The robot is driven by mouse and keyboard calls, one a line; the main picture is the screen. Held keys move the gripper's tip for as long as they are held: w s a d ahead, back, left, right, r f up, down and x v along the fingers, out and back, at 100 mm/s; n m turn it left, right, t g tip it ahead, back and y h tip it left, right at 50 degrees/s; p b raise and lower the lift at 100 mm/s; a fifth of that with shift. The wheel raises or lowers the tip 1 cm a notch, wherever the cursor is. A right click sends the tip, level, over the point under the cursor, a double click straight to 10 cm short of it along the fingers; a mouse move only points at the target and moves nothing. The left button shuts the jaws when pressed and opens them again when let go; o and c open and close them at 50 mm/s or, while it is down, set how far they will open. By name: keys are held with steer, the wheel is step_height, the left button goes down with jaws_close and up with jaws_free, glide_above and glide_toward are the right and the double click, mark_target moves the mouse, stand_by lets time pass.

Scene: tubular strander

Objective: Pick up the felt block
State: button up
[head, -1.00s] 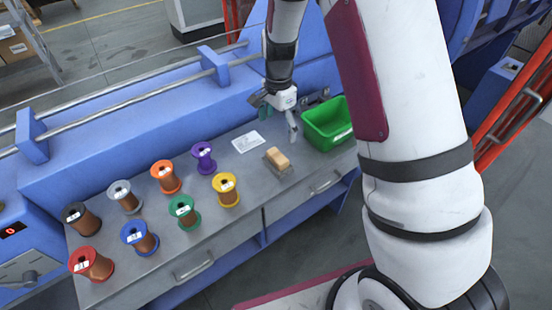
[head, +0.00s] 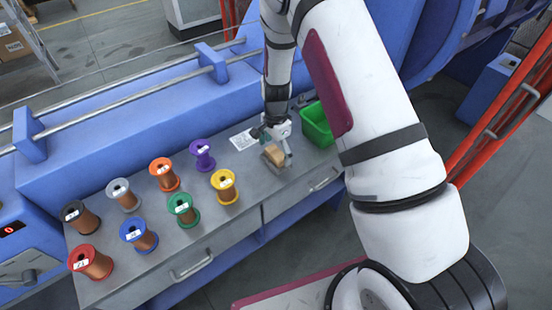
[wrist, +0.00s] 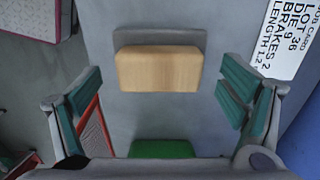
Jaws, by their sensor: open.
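The felt block (head: 275,154) is a small tan block with a dark grey part against it, on the grey bench top near the front edge. In the wrist view the block (wrist: 158,69) lies ahead, with a grey strip along its far side. My gripper (head: 276,143) is open and empty, just above and beside the block in the head view. In the wrist view its teal-padded fingers stand to the left and right of the block, with gaps on both sides. The exact height above the block is hard to tell.
Several coloured spools, such as the yellow one (head: 225,187), stand to the left on the bench. A green bin (head: 318,126) is behind and right of the block. A white printed card (head: 243,139) lies left of my gripper. The blue machine (head: 130,125) runs behind.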

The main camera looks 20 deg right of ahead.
steer(key=shift+f, duration=0.7)
steer(key=c, duration=1.4)
steer(key=shift+r, duration=0.15)
steer(key=shift+r, duration=0.6)
step_height(320, 180, up, 2)
steer(key=shift+r, duration=0.25)
steer(key=s+r, duration=0.1)
steer(key=s, duration=1.5)
steer(key=o, duration=0.7)
steer(key=c, duration=0.4)
